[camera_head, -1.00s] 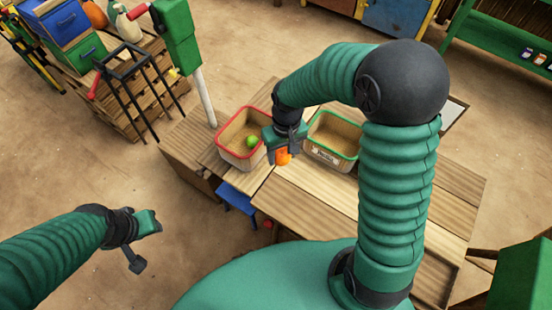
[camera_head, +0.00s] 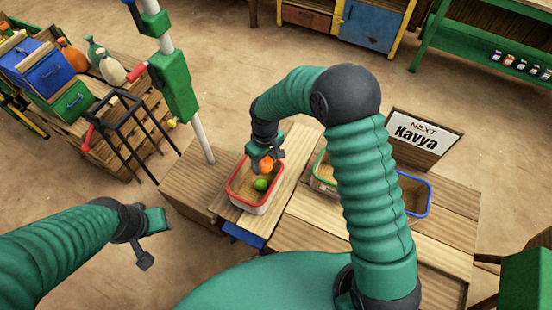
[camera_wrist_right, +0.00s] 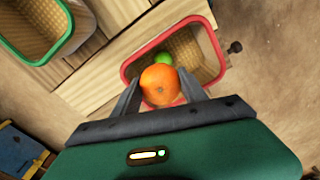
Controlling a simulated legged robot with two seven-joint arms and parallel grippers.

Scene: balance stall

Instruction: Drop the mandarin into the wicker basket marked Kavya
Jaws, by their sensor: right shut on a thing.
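The mandarin (camera_head: 266,166) is a round orange fruit, also large in the wrist view (camera_wrist_right: 160,88). My right gripper (camera_head: 267,161) is shut on it, with a finger on each side. It holds the mandarin over the red-rimmed wicker basket (camera_head: 247,204), where a green fruit (camera_head: 261,184) lies inside. A green-rimmed basket (camera_head: 321,178) stands to its right, partly behind my right arm. A blue-rimmed basket (camera_head: 419,203) is further right, also partly hidden. I can read no name on any basket now. My left gripper (camera_head: 150,240) is away from the table; its jaw state is unclear.
A board reading "NEXT Kavya" (camera_head: 421,138) stands behind the baskets. The wooden table (camera_head: 187,186) has bare planks around them. A green and white post (camera_head: 178,85) rises behind its left end. A crate stack and a black stool frame (camera_head: 128,130) stand at left.

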